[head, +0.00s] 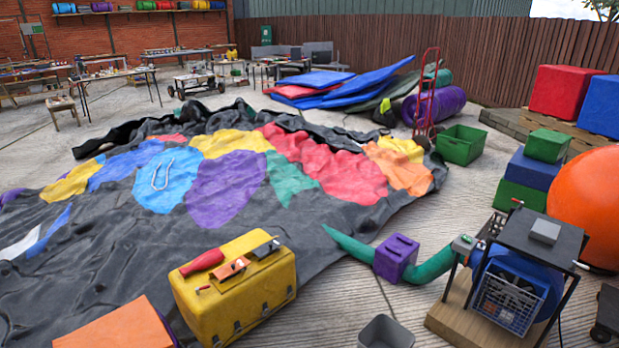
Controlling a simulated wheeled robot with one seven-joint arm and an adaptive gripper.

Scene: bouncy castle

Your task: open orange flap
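I see no part that is clearly an orange flap. An orange panel (407,174) lies at the right end of the deflated, multicoloured castle fabric (60,285), next to a red panel. A flat-topped orange piece (118,328) shows at the bottom left, cut off by the picture edge. A small orange item (229,269) lies on top of the yellow case (240,290), between a red-handled tool (202,262) and a dark tool. I cannot tell whether any of these orange pieces opens. My gripper is not in view.
A blower in a black frame (520,265) stands on a wooden base at the right, with a green tube (430,268) and purple block (396,257) beside it. A grey bin (385,333) stands at the bottom. A large orange ball (590,205) is at the right edge.

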